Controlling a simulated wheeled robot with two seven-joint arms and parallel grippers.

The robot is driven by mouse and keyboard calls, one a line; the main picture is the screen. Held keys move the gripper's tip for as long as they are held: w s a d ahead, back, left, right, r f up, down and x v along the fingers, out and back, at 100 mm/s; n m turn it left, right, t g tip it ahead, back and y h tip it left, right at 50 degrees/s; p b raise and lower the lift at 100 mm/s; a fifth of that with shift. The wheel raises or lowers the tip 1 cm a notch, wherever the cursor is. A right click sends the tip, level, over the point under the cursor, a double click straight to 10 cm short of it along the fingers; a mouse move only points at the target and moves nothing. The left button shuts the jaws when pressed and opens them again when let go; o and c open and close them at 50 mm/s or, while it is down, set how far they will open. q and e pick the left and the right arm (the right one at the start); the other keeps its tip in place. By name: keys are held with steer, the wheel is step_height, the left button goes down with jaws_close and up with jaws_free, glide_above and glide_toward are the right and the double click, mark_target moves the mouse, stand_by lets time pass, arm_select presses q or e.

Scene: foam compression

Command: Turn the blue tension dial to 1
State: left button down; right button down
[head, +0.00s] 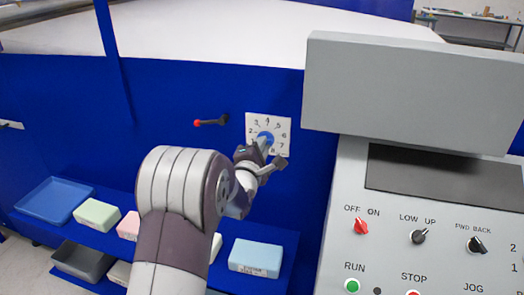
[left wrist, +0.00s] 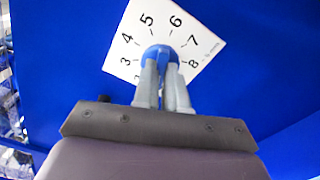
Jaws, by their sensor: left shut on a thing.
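The blue tension dial (head: 265,137) sits on a white square plate (head: 283,127) with black numbers around it, on the blue machine wall. In the left wrist view the dial (left wrist: 160,51) shows as a round blue knob, and the plate (left wrist: 184,35) looks rotated with the numbers 3 to 8 readable. My left gripper (head: 264,146) reaches up to the plate. In the left wrist view its fingers (left wrist: 162,66) are closed on the dial. The fingers cover the dial's lower part, and I cannot tell which number it points to. My right gripper is in neither view.
A lever with a red knob (head: 198,123) sticks out left of the plate. A grey control panel (head: 400,210) with switches and buttons stands close on the right. Below, a blue shelf holds a blue tray (head: 50,197) and several foam blocks, including a light blue one (head: 257,256).

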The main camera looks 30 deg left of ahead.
arm_select(q)
steer(key=shift+f+n, duration=0.25)
steer(key=shift+n, duration=0.45)
steer(key=c, duration=1.4)
jaws_free()
steer(key=shift+o, duration=1.1)
steer(key=shift+s+a, duration=0.1)
steer(key=shift+r, duration=0.1)
steer(key=b+v, duration=0.2)
steer(key=v, duration=1)
steer(key=shift+s+b, duration=0.3)
steer(key=shift+s, duration=0.1)
